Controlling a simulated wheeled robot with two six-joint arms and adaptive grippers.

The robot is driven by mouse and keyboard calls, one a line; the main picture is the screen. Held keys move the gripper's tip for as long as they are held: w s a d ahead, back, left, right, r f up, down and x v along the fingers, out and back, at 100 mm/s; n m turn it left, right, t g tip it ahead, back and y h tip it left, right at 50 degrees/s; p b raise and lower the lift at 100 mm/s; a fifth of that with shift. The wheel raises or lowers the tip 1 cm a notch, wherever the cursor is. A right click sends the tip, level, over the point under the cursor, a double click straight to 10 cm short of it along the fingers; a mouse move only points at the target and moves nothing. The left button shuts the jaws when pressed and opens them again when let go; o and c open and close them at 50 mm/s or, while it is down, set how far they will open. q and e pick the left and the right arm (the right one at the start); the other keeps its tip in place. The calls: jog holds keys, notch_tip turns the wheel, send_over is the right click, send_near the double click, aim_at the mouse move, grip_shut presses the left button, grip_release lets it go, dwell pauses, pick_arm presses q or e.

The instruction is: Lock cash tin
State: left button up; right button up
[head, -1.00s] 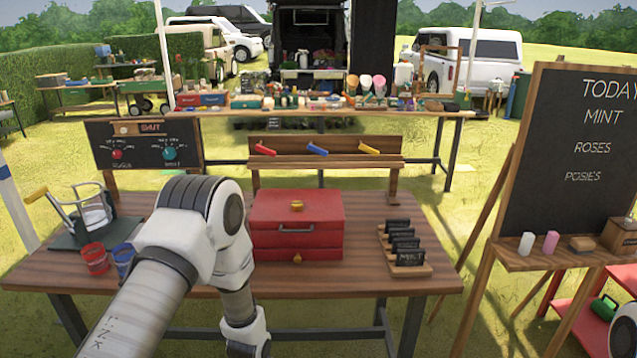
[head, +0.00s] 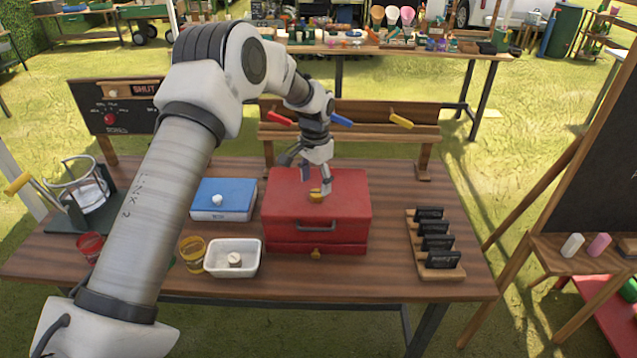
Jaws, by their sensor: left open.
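The red cash tin (head: 287,212) sits closed on the wooden table, with a grey handle (head: 316,226) on its front. A small brass piece (head: 315,254) is at the lower front. A yellow-brass knob (head: 315,196) is on top of the lid. My left gripper (head: 317,186) points down over the lid with its fingers open and its tips close around or beside the knob. I cannot tell whether they touch it. The fingers partly hide the knob and lid. My right gripper is not in view.
Left of the tin are a blue box (head: 224,194), a white tray (head: 235,272) with a small round item, and a yellow pot (head: 192,252). A rack of black cards (head: 437,262) stands at the right. Behind is a rail with coloured pegs (head: 341,119).

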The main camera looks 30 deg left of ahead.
aim_at(318, 192)
pick_arm(q)
jog(key=f, duration=0.2)
jog(key=w+f, duration=0.1)
jog(key=f, duration=0.1)
jog(key=shift+w+a+f, duration=0.1)
jog(key=shift+a+f, duration=0.05)
jog(key=shift+a, duration=0.05)
jog(key=shift+w+d+f, duration=0.1)
jog(key=shift+w, duration=0.05)
jog(key=shift+s+r, duration=0.35)
jog(key=c, duration=0.4)
jog(key=shift+s, duration=0.15)
jog(key=c, duration=0.6)
jog(key=shift+c, duration=0.9)
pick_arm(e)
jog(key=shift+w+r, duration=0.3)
